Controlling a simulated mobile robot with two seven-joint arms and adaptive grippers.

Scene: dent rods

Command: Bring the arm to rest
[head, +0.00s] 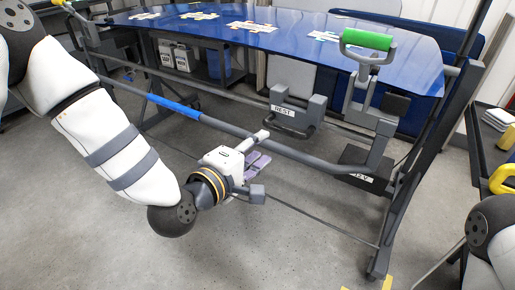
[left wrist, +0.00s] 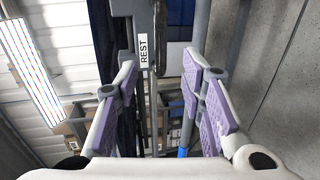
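My left gripper (head: 257,161) is in the middle of the head view, just below a long grey bar (head: 315,162) of the stand. In the left wrist view its purple-padded fingers (left wrist: 162,88) are spread apart, with nothing held between them. A grey bracket with a dark handle, labelled REST (head: 291,114), is up and to the right of the gripper; its label also shows beyond the fingers in the left wrist view (left wrist: 143,50). My right gripper is out of view; only part of my right arm shows at the lower right.
A blue panel (head: 270,36) with several small cards lies on the stand. A green-topped tool (head: 366,41) stands at the right, above a dark box labelled 12 V (head: 362,157). A blue sleeve (head: 172,105) covers part of the bar. The floor (head: 240,255) below is clear.

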